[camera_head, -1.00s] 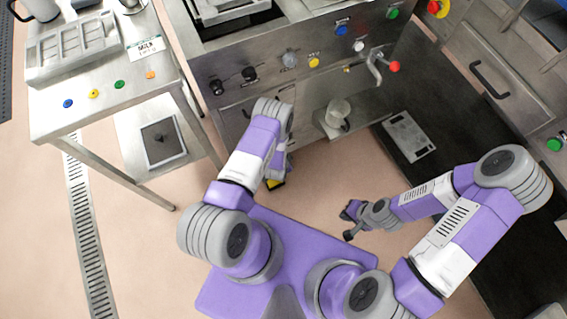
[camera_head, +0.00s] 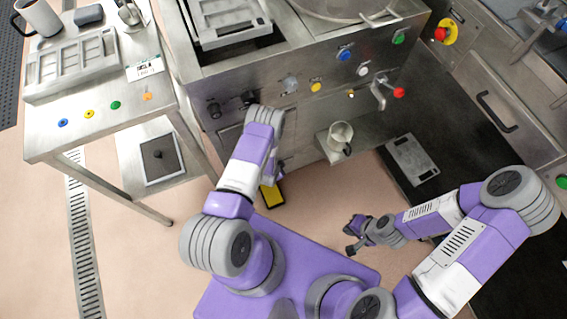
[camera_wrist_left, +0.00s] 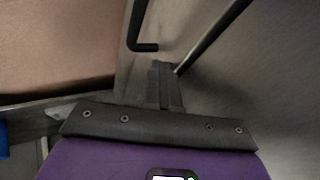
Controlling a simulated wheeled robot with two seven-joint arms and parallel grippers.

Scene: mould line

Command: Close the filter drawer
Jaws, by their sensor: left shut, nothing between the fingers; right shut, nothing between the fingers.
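The steel machine's front (camera_head: 300,100) spans the middle of the head view. A lower steel panel (camera_head: 228,143), perhaps the filter drawer's front, lies partly behind my left arm; I cannot tell how far it stands out. My left gripper is mostly hidden by its own arm in the head view. In the left wrist view its fingers (camera_wrist_left: 165,85) are shut and empty, close to a black bar handle (camera_wrist_left: 140,35) and a grey metal surface (camera_wrist_left: 255,75). Contact cannot be told. My right gripper (camera_head: 352,238) is shut and empty, over the floor away from the machine.
A steel table (camera_head: 95,133) with coloured buttons stands at left. A jug (camera_head: 340,136) sits on a low shelf below a red-handled tap (camera_head: 385,93). A yellow item (camera_head: 271,197) is near the floor below my left arm. A cabinet with a black handle (camera_head: 497,111) stands at right.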

